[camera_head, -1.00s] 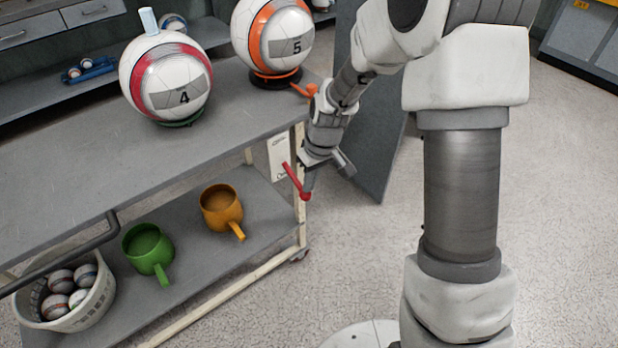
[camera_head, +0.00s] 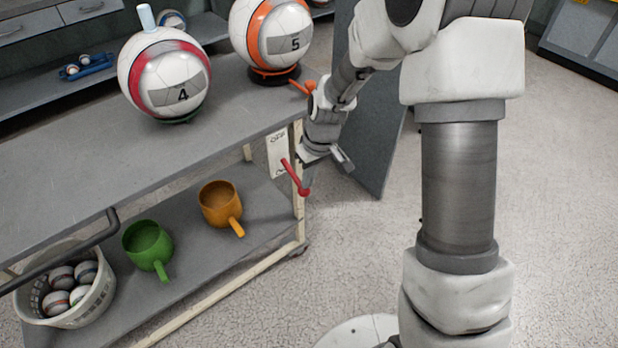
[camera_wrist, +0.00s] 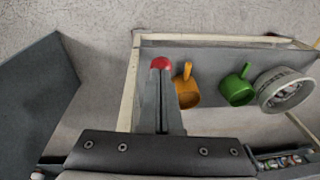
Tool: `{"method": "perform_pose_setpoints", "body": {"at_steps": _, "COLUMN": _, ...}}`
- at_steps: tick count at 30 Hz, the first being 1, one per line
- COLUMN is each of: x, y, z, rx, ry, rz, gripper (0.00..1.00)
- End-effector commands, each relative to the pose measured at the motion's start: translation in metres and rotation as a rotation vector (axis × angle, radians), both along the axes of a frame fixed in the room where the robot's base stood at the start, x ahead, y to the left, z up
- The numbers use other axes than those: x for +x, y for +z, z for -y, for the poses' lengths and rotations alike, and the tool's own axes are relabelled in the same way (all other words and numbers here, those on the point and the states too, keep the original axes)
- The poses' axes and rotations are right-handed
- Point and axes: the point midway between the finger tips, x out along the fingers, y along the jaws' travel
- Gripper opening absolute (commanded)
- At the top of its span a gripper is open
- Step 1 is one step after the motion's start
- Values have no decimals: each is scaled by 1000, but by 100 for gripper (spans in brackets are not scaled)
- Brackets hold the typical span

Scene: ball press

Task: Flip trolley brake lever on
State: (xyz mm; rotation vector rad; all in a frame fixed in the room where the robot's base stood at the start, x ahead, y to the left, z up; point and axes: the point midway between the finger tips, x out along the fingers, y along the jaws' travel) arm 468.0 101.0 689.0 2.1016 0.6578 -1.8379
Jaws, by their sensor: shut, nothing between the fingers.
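The red brake lever (camera_head: 293,175) sticks out from a white label plate (camera_head: 276,150) at the right end of the trolley (camera_head: 150,160). It slants down and right to a round knob. "OFF" is readable at the plate's top; the lower word is partly hidden. My gripper (camera_head: 307,184) is shut and empty, pointing down right beside the knob. In the wrist view the red knob (camera_wrist: 160,63) shows just past my closed fingertips (camera_wrist: 161,76). I cannot tell whether they touch. The lever's shaft is hidden there behind the fingers.
Two large balls, one marked 4 (camera_head: 165,75) and one marked 5 (camera_head: 272,38), stand on the trolley top. An orange handle (camera_head: 302,88) projects near my wrist. The lower shelf holds green (camera_head: 147,247) and orange (camera_head: 220,205) mugs and a ball basket (camera_head: 68,290). A grey panel (camera_head: 375,140) stands behind.

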Motion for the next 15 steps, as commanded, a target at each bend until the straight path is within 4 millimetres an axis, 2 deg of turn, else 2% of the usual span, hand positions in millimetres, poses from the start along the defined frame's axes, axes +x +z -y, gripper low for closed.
{"method": "perform_pose_setpoints", "body": {"at_steps": 1, "x": 2, "y": 13, "z": -1, "rx": 1, "ry": 1, "rz": 3, "gripper": 0}}
{"method": "perform_pose_setpoints", "body": {"at_steps": 6, "x": 7, "y": 42, "z": -4, "rx": 1, "ry": 0, "rz": 8, "gripper": 0}}
{"method": "perform_pose_setpoints", "body": {"at_steps": 15, "x": -25, "y": 94, "z": 26, "rx": 0, "ry": -2, "rz": 9, "gripper": 0}}
